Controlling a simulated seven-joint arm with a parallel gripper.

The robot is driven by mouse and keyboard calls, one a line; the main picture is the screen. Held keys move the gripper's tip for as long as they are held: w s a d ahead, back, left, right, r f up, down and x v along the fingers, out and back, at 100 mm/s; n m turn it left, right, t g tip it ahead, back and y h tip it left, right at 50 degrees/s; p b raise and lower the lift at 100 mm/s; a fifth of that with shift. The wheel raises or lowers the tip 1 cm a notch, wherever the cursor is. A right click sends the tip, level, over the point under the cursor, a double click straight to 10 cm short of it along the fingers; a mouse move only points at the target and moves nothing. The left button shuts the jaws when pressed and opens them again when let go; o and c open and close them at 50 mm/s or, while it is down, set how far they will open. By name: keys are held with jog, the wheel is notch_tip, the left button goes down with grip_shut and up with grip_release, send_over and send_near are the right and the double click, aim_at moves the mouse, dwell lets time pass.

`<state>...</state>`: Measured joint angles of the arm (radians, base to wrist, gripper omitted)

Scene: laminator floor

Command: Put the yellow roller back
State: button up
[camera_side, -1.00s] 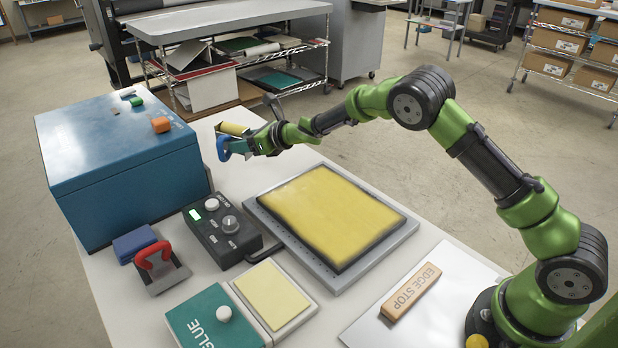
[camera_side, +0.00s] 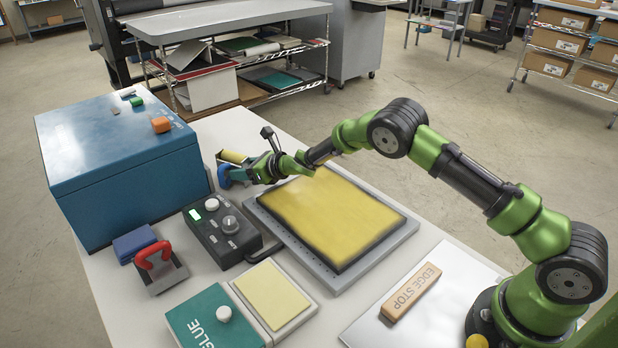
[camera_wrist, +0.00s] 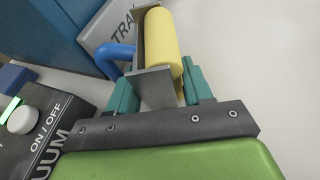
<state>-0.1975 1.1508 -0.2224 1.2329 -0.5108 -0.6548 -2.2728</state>
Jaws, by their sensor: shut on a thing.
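The yellow roller (camera_side: 233,157) is at the far left end of the bench, beside the blue box, in the side view. It has a yellow cylinder, a metal frame and a blue handle (camera_side: 224,178). My gripper (camera_side: 246,172) is shut on it. In the wrist view the yellow roller (camera_wrist: 162,45) lies ahead of the teal fingers of my gripper (camera_wrist: 158,92), with its metal plate between them. A grey surface lettered "TRA" (camera_wrist: 113,35) shows beyond the roller, partly hidden. I cannot tell whether the roller touches it.
The blue box (camera_side: 125,170) stands close on the left. The black vacuum control box (camera_side: 222,232) is in front of the roller. A yellow pad on a grey plate (camera_side: 395,243) lies to the right. A red-handled tool (camera_side: 160,268) and a glue box (camera_side: 210,325) are nearer the front.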

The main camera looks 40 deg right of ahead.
jog(key=shift+f, duration=0.15)
jog(key=o, duration=1.3)
jog(key=shift+c, duration=0.2)
